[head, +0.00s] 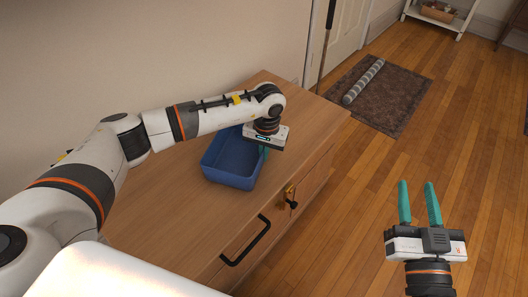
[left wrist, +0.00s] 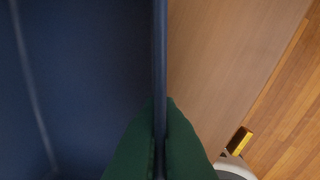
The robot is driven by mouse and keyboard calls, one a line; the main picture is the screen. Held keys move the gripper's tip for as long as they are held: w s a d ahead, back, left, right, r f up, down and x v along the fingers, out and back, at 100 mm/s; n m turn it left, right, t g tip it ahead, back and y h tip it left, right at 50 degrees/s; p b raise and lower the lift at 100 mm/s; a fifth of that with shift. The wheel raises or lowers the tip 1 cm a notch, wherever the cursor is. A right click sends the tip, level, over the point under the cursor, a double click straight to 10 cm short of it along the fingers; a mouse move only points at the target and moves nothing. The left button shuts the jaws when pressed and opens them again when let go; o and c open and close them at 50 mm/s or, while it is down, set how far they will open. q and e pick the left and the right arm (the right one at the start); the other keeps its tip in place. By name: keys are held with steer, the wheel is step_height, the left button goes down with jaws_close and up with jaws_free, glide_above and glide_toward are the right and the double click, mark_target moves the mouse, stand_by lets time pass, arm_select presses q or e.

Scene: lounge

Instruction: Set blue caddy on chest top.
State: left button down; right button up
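The blue caddy (head: 228,162) is an open-topped box on the wooden chest top (head: 180,215) in the head view. Its base appears to rest on the wood, near the front edge. My left gripper (head: 264,151) is at the caddy's right wall. In the left wrist view, its green fingers (left wrist: 160,140) are closed on either side of the caddy's rim (left wrist: 160,60). The caddy's inside, at the left of that view, looks empty. In the head view my left arm hides part of the caddy's far side. My right gripper (head: 419,204) is open and empty over the floor.
The chest front has a black handle (head: 247,241) and a small dark and orange item (head: 290,197) near its edge. A brown rug (head: 378,95) with a grey roll (head: 363,82) lies beyond. A wall runs behind the chest. The chest top is bare around the caddy.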

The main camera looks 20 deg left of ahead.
arm_select(q)
steer(key=shift+f, duration=0.1)
steer(key=c, duration=1.6)
jaws_free()
steer(key=shift+c, duration=0.2)
